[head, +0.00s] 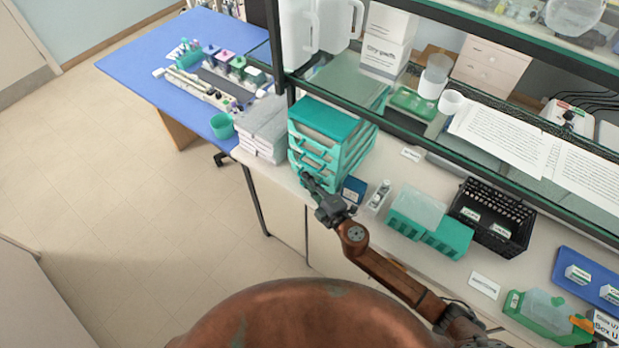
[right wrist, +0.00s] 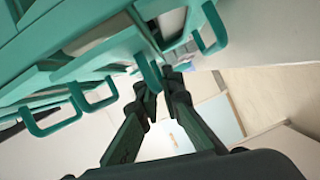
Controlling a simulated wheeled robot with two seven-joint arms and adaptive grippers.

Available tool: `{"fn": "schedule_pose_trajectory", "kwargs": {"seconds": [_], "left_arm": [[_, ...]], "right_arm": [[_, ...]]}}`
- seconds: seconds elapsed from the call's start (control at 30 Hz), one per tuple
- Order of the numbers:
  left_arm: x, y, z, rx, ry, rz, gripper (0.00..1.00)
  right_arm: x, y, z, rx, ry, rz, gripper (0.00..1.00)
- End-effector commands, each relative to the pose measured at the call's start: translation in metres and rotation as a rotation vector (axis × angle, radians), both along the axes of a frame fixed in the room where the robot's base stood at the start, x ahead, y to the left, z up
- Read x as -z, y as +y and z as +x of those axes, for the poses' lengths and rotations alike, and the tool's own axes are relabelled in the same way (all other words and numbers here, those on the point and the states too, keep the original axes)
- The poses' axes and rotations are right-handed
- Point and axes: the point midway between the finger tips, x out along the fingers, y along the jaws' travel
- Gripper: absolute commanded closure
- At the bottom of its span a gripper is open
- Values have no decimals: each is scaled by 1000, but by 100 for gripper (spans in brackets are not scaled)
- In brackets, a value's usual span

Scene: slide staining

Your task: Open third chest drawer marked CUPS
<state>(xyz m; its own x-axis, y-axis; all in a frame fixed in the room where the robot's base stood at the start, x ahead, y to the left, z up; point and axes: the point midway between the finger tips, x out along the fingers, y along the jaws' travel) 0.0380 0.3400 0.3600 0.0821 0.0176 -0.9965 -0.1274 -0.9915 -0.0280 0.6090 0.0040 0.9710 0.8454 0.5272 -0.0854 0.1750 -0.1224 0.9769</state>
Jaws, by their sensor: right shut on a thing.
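A teal chest of stacked drawers (head: 322,119) stands on the counter, with looped handles on its front. No CUPS marking is readable on it. My right gripper (head: 308,180) is low at the chest's front left. In the right wrist view its fingers (right wrist: 165,88) are closed around a teal drawer handle (right wrist: 150,72). Other teal handles (right wrist: 95,97) hang beside it, free. The head view does not clearly show which level the held handle belongs to. My left gripper is not in view.
White stacked packs (head: 262,130) stand left of the chest, with a teal cup (head: 222,126) beyond. A small blue box (head: 353,190) and a teal rack (head: 430,222) are to the right. A glass shelf (head: 440,135) overhangs behind. Open floor (head: 130,200) lies left.

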Motion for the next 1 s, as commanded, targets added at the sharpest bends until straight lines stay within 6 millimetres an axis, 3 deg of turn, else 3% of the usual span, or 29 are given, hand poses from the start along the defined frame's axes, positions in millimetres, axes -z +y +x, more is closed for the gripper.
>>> {"fn": "schedule_pose_trajectory", "kwargs": {"seconds": [0.6,1.0], "left_arm": [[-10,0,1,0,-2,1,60],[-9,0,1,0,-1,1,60]], "right_arm": [[1,71,-97,0,4,3,100],[1,86,-119,-1,2,0,100]]}}
